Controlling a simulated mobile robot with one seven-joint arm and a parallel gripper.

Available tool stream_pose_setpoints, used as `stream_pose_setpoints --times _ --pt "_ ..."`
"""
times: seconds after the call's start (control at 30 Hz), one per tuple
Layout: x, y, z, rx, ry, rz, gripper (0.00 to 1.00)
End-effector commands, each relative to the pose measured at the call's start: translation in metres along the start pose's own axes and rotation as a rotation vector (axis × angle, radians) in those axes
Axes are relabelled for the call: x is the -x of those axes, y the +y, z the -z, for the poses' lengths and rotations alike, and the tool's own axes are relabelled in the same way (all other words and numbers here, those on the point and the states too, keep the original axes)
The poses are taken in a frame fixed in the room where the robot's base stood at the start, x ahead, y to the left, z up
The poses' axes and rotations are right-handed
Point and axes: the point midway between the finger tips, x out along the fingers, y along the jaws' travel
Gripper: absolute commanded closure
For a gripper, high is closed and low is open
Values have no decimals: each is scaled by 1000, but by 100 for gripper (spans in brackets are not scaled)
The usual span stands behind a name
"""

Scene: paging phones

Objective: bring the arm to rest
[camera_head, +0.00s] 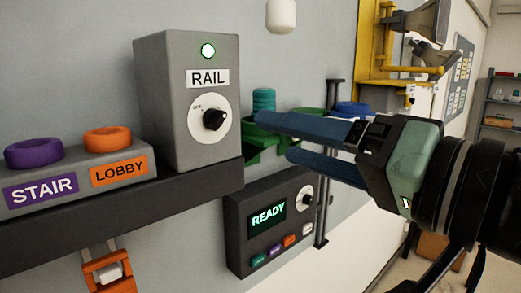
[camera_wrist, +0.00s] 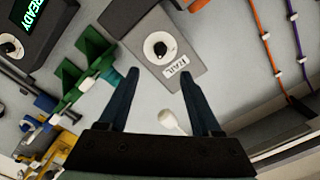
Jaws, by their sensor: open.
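My gripper (camera_head: 275,140) reaches in from the right in the head view, its two blue fingers apart and nothing visible between them. In the wrist view my gripper (camera_wrist: 158,80) is spread open, with the RAIL box (camera_wrist: 185,35) seen beyond the fingertips.
A dark panel reading READY (camera_head: 268,218) hangs below the fingers. Green holders (camera_head: 262,150) are behind the fingers, and a yellow bracket (camera_head: 372,40) is on the wall above my gripper.

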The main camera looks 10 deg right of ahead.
Motion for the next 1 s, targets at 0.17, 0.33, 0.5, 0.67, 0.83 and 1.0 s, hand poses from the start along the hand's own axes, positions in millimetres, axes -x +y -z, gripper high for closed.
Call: stream_pose_setpoints --times 0.17,0.33,0.5,0.67,0.83,1.0 --pt "15 0 0 0 0 0 35" --pt "17 0 0 0 -1 -1 35" --pt "16 0 0 0 -1 -1 35" --pt "0 3 0 42 67 -12 35" --pt "-33 2 3 236 308 -68 35" --pt "-40 -25 -2 541 600 -144 35"
